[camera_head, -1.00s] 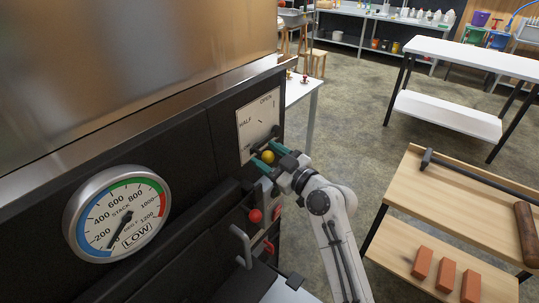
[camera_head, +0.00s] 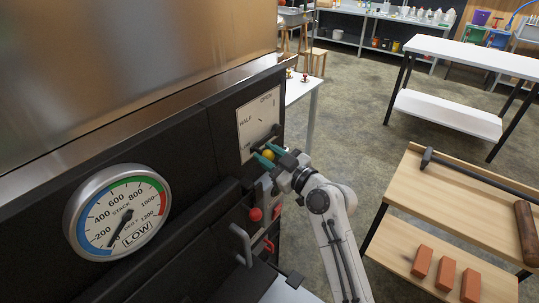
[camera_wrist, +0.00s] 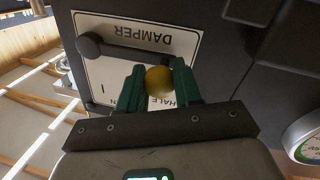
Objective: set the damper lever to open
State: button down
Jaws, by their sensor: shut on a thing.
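The damper plate (camera_head: 256,125) is a white panel on the dark front of the evaporator, with the words OPEN at top right and HALF at left. A third label low on it is partly covered. The damper lever is a dark bar with a yellow knob (camera_head: 268,155), at the plate's lower edge, well below OPEN. My gripper (camera_head: 268,155) is shut on the yellow knob. In the wrist view the knob (camera_wrist: 160,81) sits between the two green fingers, and the dark bar (camera_wrist: 135,54) runs to a round pivot at left.
A stack gauge (camera_head: 117,213) reading low is at left. A red knob (camera_head: 255,214) and grey handle (camera_head: 241,245) sit below the plate. A wooden bench (camera_head: 470,190) with a hammer, and orange bricks (camera_head: 445,271) on its lower shelf, stands right. Open floor lies between.

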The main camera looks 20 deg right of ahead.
jog(key=shift+d+r, duration=0.1)
jog(key=shift+r, duration=0.05)
notch_tip(320, 180, up, 2)
jog(key=shift+d+m+p, duration=0.1)
jog(key=shift+m+p, duration=0.8)
jog(key=shift+p, duration=0.3)
jog(key=r+m+p, duration=0.2)
jog(key=shift+w+d+r+m+g, duration=0.2)
jog(key=shift+d+m+g, duration=0.1)
jog(key=shift+d, duration=0.05)
jog(key=w+d+r+m+g+y+p, duration=0.1)
jog(key=w+d+r+m+p, duration=0.4)
jog(key=m, duration=0.6)
jog(key=shift+d+r+m+g+y+p, duration=0.35)
jog(key=shift+d+g+p, duration=0.45)
jog(key=shift+d, duration=0.85)
jog(key=shift+r, duration=0.1)
jog(key=c, duration=0.8)
grip_release()
